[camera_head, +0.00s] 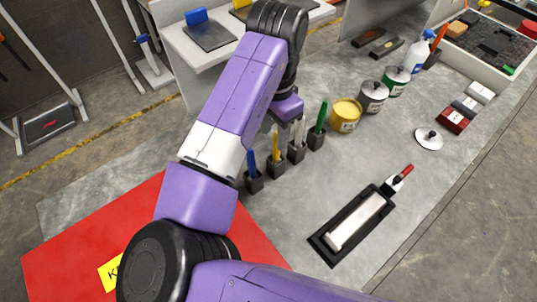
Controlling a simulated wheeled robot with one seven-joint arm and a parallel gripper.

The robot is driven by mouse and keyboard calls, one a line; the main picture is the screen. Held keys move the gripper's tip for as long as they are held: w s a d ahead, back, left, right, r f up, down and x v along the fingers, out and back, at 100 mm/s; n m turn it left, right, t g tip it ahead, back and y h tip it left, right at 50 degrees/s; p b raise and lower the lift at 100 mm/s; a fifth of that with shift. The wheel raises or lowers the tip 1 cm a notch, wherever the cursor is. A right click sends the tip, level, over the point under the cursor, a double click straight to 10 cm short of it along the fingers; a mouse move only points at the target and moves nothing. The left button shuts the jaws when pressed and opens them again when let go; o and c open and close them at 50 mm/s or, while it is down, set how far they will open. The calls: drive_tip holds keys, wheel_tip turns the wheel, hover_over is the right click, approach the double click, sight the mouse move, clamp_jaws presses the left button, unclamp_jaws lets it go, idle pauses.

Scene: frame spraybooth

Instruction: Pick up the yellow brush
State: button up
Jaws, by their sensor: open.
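The yellow brush (276,145) stands upright, handle up, in a small dark holder (276,169) on the grey bench. It is second from the left in a row of brushes. A blue brush (251,162) is to its left. A whitish brush (299,132) and a green brush (321,117) are to its right. My gripper (278,120) is open and reaches down just above the yellow brush, close to the whitish one. My wrist partly hides the fingers, and I cannot tell whether they touch a brush.
A black paint tray (325,245) with a white roller lies in front. A yellow paint can (346,113) and metal cans stand to the right, near a round lid (429,138) and small boxes (453,120). A red sheet (75,245) covers the left. Bare bench lies around the tray.

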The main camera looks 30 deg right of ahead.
sight(276, 151)
drive_tip(key=f, duration=0.2)
drive_tip(key=f+p, duration=0.1)
drive_tip(key=f, duration=0.1)
drive_tip(key=f+p, duration=0.1)
drive_tip(key=f, duration=0.2)
drive_tip(key=shift+s+d+f, duration=0.1)
drive_tip(key=shift+s+d, duration=0.15)
drive_tip(key=shift+s, duration=0.05)
clamp_jaws()
